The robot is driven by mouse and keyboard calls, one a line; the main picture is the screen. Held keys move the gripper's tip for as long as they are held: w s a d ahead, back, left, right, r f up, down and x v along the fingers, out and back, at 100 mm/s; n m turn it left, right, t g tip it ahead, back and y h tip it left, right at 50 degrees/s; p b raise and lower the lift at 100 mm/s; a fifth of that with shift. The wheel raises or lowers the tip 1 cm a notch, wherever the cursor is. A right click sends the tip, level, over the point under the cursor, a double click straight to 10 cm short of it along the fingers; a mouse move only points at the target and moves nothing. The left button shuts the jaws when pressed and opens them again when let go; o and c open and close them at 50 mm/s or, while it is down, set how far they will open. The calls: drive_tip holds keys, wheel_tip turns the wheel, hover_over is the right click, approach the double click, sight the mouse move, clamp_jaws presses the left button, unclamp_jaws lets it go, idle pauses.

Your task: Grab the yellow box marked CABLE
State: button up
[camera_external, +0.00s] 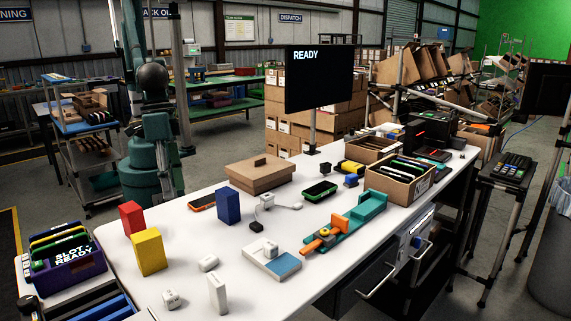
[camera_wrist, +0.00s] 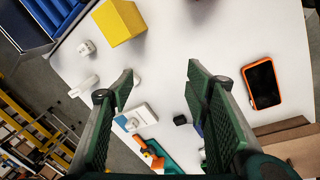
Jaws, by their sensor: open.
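The yellow box (camera_external: 149,252) stands upright on the near left part of the white table; I cannot read any marking on it. It also shows in the wrist view (camera_wrist: 119,23), at the top left of centre, beyond my fingertips and to the left. My gripper (camera_wrist: 160,72) is open, with its two green fingers wide apart and only table surface between the tips. It is not touching the yellow box. In the external view I cannot make out the fingers clearly.
A red box (camera_external: 131,218) stands just behind the yellow one, and a blue box (camera_external: 228,207) stands to its right. Small white items (camera_external: 208,263) lie nearby. An orange-edged device (camera_external: 202,201) lies farther back. A purple bin (camera_external: 67,266) is at the left edge.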

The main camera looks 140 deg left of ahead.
sight(145, 235)
drive_tip(key=w+d+f+n+p, duration=0.1)
drive_tip(key=d+f+p, duration=0.1)
drive_tip(key=d, duration=0.1)
drive_tip(key=w+d+f+n+g+p, duration=0.1)
drive_tip(key=w+d+f+n+p, duration=0.1)
drive_tip(key=d, duration=0.2)
drive_tip(key=w+d+f+n+g+p, duration=0.1)
drive_tip(key=w+d+f+n+p, duration=0.1)
drive_tip(key=d, duration=0.1)
drive_tip(key=shift+w+d+y, duration=0.15)
drive_tip(key=shift+w+y, duration=0.05)
drive_tip(key=shift+y, duration=0.1)
drive_tip(key=shift+w+d+f+n, duration=0.1)
drive_tip(key=shift+d+f+n, duration=0.3)
drive_tip(key=shift+d+f, duration=0.1)
drive_tip(key=shift+f, duration=1.3)
drive_tip(key=shift+f, duration=2.6)
